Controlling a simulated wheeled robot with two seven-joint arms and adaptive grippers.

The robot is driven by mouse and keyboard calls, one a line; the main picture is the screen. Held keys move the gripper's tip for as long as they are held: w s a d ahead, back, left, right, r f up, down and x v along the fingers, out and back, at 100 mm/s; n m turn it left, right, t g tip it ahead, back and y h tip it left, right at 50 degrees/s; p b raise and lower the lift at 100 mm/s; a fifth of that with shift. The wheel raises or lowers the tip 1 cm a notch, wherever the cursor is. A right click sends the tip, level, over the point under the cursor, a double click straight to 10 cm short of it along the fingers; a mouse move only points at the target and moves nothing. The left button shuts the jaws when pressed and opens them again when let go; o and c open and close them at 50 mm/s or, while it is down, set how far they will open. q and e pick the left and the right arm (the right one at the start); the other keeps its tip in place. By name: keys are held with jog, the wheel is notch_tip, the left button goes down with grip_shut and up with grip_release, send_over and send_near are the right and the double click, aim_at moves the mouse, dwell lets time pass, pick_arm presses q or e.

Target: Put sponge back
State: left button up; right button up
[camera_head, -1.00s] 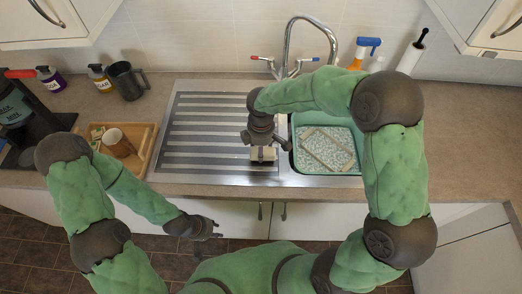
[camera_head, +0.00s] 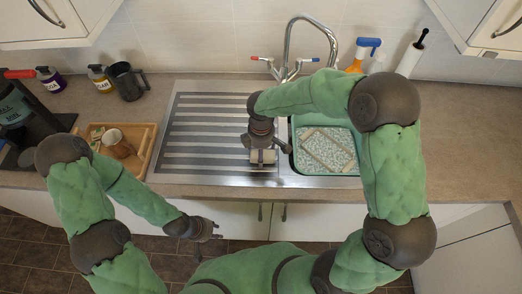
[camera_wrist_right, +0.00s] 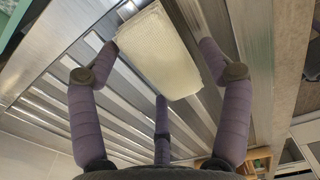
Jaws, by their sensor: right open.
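A pale cream sponge (camera_wrist_right: 158,52) lies on the metal sink unit, by the strip between the ribbed drainer and the basin. In the head view the sponge (camera_head: 263,157) shows just below my right gripper (camera_head: 264,146). In the right wrist view my right gripper (camera_wrist_right: 160,82) is open, with one finger on either side of the sponge and a third below it in the picture. I cannot tell whether any finger touches it. My left gripper (camera_head: 208,229) hangs empty in front of the counter, low and away from the sponge; its finger opening is too small to judge.
The ribbed drainer (camera_head: 205,133) is clear. A wooden tray (camera_head: 146,150) with a mug stands at left. Bottles and a dark jug (camera_head: 126,80) stand behind.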

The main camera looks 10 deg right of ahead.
notch_tip(320, 180, up, 12)
jog(key=p, duration=0.2)
jog(key=shift+r, duration=0.15)
dwell(0.5)
